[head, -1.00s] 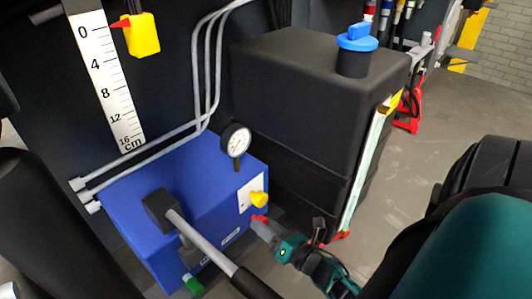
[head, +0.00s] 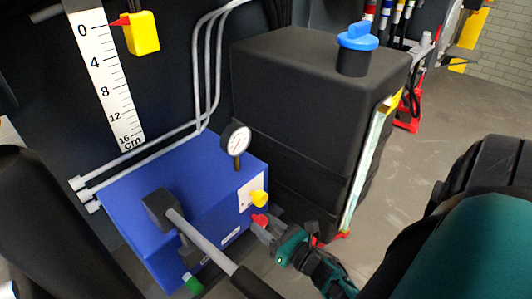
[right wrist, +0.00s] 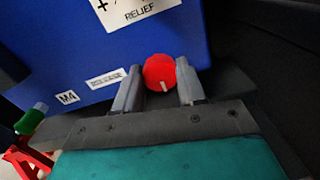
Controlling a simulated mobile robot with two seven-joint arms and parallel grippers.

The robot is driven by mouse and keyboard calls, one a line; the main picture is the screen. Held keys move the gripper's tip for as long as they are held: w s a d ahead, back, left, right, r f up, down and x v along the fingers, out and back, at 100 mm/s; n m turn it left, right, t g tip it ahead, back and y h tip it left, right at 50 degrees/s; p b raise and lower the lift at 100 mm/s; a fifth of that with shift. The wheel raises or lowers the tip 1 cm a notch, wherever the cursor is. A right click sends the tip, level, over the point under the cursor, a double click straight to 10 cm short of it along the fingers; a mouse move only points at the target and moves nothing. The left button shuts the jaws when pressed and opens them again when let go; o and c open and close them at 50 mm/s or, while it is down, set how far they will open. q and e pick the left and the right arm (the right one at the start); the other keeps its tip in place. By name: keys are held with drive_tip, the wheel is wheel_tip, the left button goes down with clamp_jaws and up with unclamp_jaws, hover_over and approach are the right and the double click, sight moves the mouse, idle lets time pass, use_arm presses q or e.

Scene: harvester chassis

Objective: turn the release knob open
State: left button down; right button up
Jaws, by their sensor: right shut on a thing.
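The red knob (head: 260,220) sits on the right-hand face of the blue block (head: 190,195), below a yellow knob (head: 258,197). I take the red knob to be the release knob. My right gripper (head: 261,231) is at the red knob, coming from the lower right. In the right wrist view the red knob (right wrist: 160,73) lies between the two grey fingers, which are shut on it. A short white mark on its face points down and slightly right in that view. My left gripper is not in view.
A pressure gauge (head: 236,140) stands on the block. A grey lever (head: 205,244) with a black grip crosses in front of it. A green-capped fitting (head: 192,284) is low on the block. A black tank (head: 295,105) with a blue cap (head: 357,38) stands behind.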

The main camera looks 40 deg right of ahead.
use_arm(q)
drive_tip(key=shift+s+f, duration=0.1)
use_arm(e)
drive_tip(key=o, duration=1.1)
drive_tip(key=shift+c, duration=0.2)
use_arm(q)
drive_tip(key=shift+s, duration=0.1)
use_arm(e)
drive_tip(key=shift+s, duration=0.1)
